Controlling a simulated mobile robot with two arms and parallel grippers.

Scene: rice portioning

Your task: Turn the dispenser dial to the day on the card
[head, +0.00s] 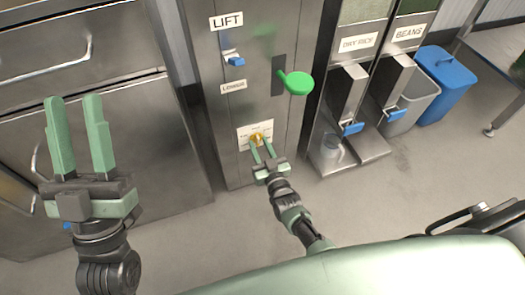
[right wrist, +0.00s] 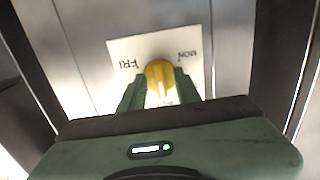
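The yellow dial (right wrist: 160,78) sits on a white label plate (right wrist: 120,50) low on the steel dispenser front. In the right wrist view, FRI shows left of the dial and MON, tilted, on its right; other markings are hidden or unreadable. In the head view the dial (head: 256,138) is partly behind my right gripper (head: 262,150). That gripper is open, one finger on each side of the dial; I cannot tell whether they touch it. My left gripper (head: 78,125) is open and empty before the cabinet at left. I cannot make out a day card.
Floor in front is clear.

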